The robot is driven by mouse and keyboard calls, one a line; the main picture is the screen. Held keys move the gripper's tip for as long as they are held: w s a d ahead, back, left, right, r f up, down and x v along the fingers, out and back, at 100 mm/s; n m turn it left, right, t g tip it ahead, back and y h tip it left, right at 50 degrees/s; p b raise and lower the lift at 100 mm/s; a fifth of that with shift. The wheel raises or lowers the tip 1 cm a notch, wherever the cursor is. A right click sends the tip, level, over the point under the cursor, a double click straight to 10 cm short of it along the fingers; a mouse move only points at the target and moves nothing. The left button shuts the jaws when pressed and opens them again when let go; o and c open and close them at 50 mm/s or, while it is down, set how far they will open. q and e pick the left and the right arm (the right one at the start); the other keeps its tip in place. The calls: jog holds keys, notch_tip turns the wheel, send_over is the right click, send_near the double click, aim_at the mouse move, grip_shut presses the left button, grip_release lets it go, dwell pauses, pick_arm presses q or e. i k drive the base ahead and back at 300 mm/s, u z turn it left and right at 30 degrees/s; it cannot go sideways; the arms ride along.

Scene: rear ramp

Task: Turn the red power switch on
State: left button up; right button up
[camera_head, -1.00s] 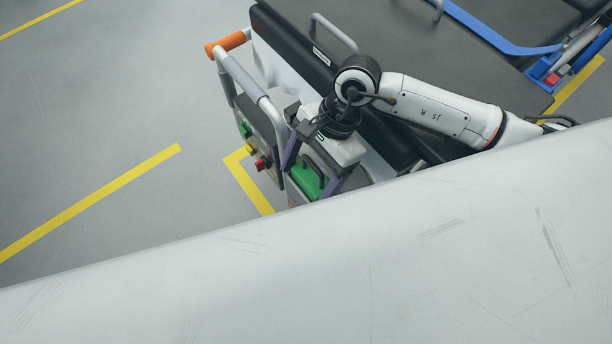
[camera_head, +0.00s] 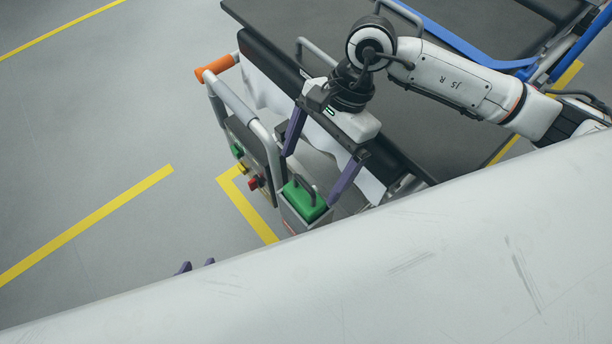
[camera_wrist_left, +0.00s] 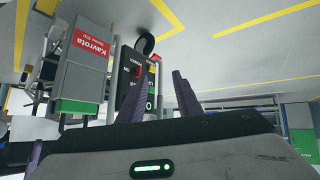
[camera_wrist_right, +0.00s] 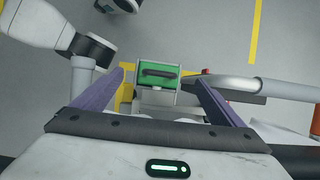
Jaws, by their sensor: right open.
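A red knob (camera_head: 253,183) sits on the side panel of the cart in the head view, below a yellow and a green one. My right gripper (camera_head: 310,178) is open and empty, above the green-topped box (camera_head: 304,202) with a black handle, which also shows in the right wrist view (camera_wrist_right: 158,80).
A grey handrail (camera_head: 240,105) with an orange end (camera_head: 217,68) frames the knob panel. A grey box with a red label (camera_wrist_left: 88,45) stands left of the panel. A large pale surface (camera_head: 330,270) hides the front. Floor at left is clear.

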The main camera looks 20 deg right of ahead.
aim_at(254, 185)
jog(key=k, duration=1)
